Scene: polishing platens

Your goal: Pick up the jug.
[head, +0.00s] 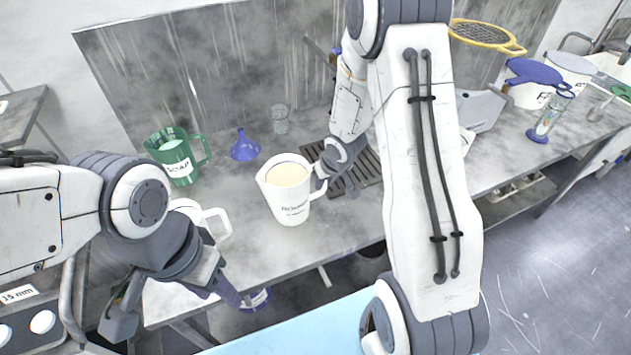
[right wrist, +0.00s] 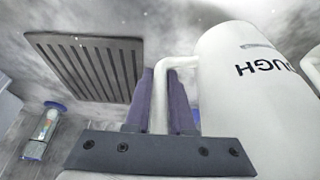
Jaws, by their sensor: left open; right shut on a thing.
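A white jug (head: 287,200) with dark lettering and pale cream contents is upright over the middle of the bench. My right gripper (head: 322,184) is at its right side, shut on its handle. In the right wrist view, the purple fingers (right wrist: 162,103) stand on both sides of the white handle, and the jug's body (right wrist: 245,85) shows the letters "OUGH" upside down. I cannot tell whether its base touches the bench. My left gripper (head: 232,293) is open, low at the bench's front edge, apart from this jug and partly hidden by its own arm.
A green jug (head: 180,163) labelled SOAP, a blue funnel (head: 244,147) and a clear beaker (head: 280,119) stand behind. Another white jug (head: 216,221) is partly hidden by my left arm. A dark slotted drain (head: 366,169) lies right of the jug. Bare bench (head: 262,262) shows in front.

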